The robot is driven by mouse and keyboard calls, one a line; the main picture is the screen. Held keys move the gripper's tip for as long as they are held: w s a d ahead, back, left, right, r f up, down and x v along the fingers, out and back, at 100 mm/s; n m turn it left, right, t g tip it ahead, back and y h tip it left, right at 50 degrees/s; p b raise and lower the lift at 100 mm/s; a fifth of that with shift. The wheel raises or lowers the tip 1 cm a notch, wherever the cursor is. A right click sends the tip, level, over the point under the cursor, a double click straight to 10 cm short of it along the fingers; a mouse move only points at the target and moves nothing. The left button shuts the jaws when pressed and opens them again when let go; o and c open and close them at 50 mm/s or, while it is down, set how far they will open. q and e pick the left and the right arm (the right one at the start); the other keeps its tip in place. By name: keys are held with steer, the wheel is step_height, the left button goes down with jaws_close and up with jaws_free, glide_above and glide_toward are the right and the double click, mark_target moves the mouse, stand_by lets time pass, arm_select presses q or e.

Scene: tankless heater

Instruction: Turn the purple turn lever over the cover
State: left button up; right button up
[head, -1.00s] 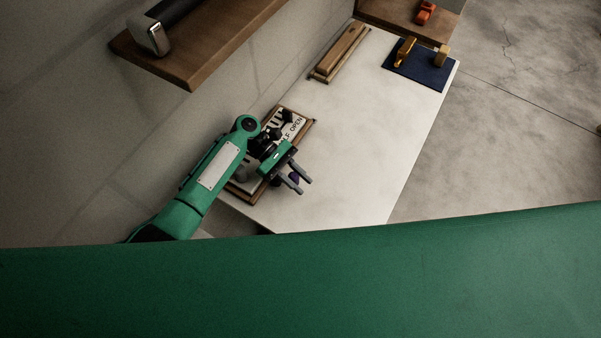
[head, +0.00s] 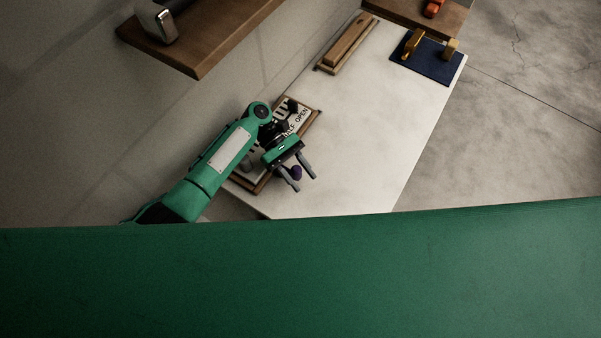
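The purple turn lever (head: 297,172) shows as a small purple piece between the two grey fingers of my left gripper (head: 304,181). The fingers are spread apart, with a gap around the purple piece; I cannot tell whether either finger touches it. Most of the lever is hidden by the gripper. My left arm covers much of the panel. I cannot make out the cover for certain. My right gripper is not in view.
The white panel (head: 370,125) is bare in its middle. A wooden bar (head: 347,43) sits at its upper left edge. A dark blue plate (head: 427,62) with yellow brackets is at its upper right. A brown shelf (head: 200,60) juts from the wall at upper left.

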arm_select(q)
steer(key=shift+o, duration=0.2)
steer(key=shift+r, duration=0.15)
step_height(320, 180, up, 20)
steer(key=b, duration=0.1)
steer(key=shift+b, duration=0.35)
stand_by(0.4)
